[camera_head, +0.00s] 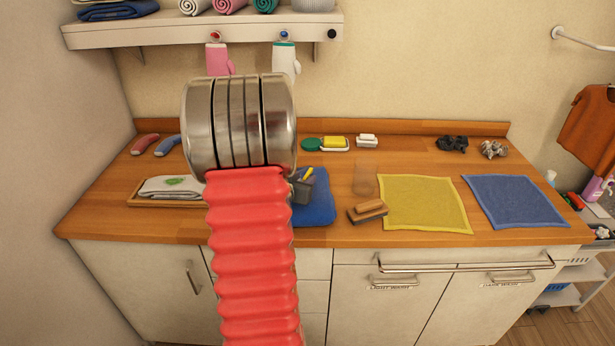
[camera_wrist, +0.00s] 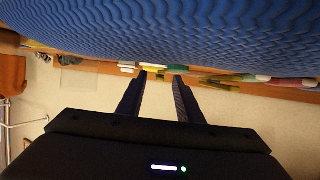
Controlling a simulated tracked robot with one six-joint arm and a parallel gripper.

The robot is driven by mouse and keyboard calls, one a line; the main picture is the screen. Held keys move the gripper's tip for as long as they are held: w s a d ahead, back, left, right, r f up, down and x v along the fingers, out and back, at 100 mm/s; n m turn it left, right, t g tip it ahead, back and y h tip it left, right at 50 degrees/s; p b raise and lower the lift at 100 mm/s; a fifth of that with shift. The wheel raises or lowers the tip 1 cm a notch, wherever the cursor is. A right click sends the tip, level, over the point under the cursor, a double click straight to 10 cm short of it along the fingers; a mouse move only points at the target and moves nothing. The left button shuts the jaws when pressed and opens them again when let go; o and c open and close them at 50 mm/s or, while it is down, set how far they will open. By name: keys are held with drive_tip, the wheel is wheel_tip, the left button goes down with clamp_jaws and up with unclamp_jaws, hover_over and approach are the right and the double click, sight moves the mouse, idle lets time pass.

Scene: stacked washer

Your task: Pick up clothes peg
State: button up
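A small yellow piece (camera_head: 307,174), which looks like a clothes peg, shows just right of my arm, over the blue folded cloth (camera_head: 318,208). A yellow-olive long piece (camera_wrist: 218,80) lies outside the right finger in the wrist view and may be the same thing. My gripper (camera_wrist: 160,76) is open and empty. Its fingers point towards the wall, low over the counter. A ribbed blue surface fills the top of that upside-down view, very close. In the head view my arm hides most of the gripper; a dark grey part beside the yellow piece may belong to it.
A tray with a folded towel (camera_head: 172,188) is left. A yellow sponge (camera_head: 334,142) lies behind.

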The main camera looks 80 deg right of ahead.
drive_tip(key=shift+f, duration=0.1)
drive_tip(key=shift+c, duration=0.5)
clamp_jaws()
